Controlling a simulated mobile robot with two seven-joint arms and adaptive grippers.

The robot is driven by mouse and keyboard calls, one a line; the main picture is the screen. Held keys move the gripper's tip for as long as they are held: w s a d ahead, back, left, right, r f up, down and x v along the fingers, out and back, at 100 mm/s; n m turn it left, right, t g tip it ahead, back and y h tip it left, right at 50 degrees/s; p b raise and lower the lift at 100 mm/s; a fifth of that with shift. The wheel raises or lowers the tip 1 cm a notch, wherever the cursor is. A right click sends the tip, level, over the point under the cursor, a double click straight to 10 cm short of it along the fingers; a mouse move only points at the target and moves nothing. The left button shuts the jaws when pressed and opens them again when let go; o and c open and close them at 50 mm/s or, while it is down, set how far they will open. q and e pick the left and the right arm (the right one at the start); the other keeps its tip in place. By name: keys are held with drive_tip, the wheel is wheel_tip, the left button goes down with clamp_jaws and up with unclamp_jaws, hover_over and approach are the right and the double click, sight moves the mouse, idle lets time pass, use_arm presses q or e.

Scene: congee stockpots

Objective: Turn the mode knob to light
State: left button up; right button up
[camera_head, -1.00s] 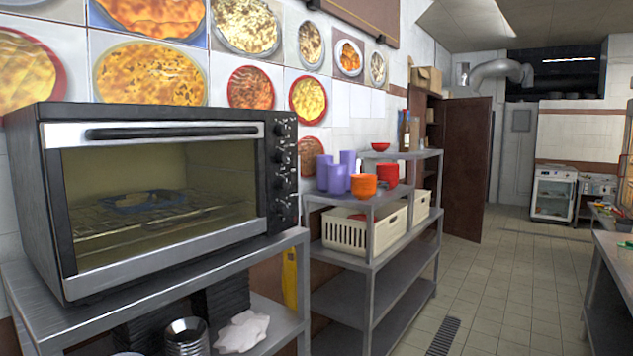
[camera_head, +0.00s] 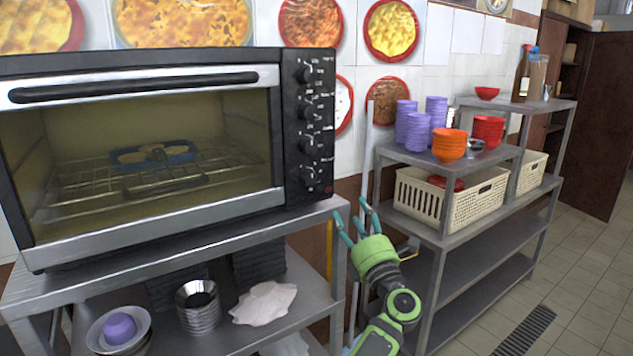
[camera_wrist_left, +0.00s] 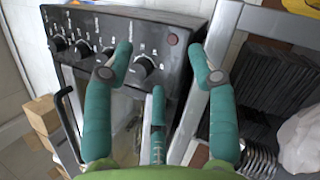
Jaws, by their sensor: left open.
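A black toaster oven (camera_head: 140,80) stands on a metal shelf, its glass door shut. Its right-hand panel (camera_head: 323,105) carries a column of black knobs, and the lowest knob (camera_head: 309,175) sits near a small red lamp. The labels are too small to read, so I cannot tell which is the mode knob. My left gripper (camera_head: 354,222), green with teal fingers, is open and empty, just right of and below the panel. In the left wrist view its fingers (camera_wrist_left: 162,65) point at the panel's lamp end, with the nearest knob (camera_wrist_left: 143,66) between them in the picture, apparently not touched.
The oven's shelf (camera_head: 200,240) has bowls, steel cups (camera_head: 198,305) and dark stacked trays below. To the right, another shelf (camera_head: 445,240) holds purple cups (camera_head: 413,128), orange bowls (camera_head: 449,146) and cream baskets (camera_head: 450,205). The tiled floor at right is open.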

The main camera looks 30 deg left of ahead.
sight(311, 147)
use_arm(q)
drive_tip(key=s+a+r+n+g+h+p, duration=0.1)
drive_tip(key=s+a+r+n+g, duration=0.15)
drive_tip(key=r+n, duration=0.4)
drive_tip(key=s+a+r+n+g, duration=0.1)
drive_tip(key=s+r+n+g, duration=0.2)
drive_tip(key=r+n, duration=0.35)
drive_tip(key=shift+m+h, duration=0.3)
drive_tip(key=shift+m, duration=0.2)
drive_tip(key=w+a+p, duration=0.1)
drive_tip(key=w+a+r+p, duration=0.1)
drive_tip(key=a, duration=0.1)
drive_tip(key=w+a+p, duration=0.1)
drive_tip(key=a, duration=0.1)
drive_tip(key=shift+w+a+r, duration=0.1)
drive_tip(key=shift+w+r, duration=0.15)
drive_tip(key=shift+r, duration=0.05)
drive_tip(key=shift+w+a+f, duration=0.1)
drive_tip(key=shift+w+a, duration=0.05)
drive_tip(key=shift+a, duration=0.15)
use_arm(e)
drive_tip(key=r, duration=0.5)
drive_tip(key=shift+s+a, duration=0.15)
drive_tip(key=shift+s, duration=0.05)
use_arm(q)
drive_tip(key=c, duration=1.1)
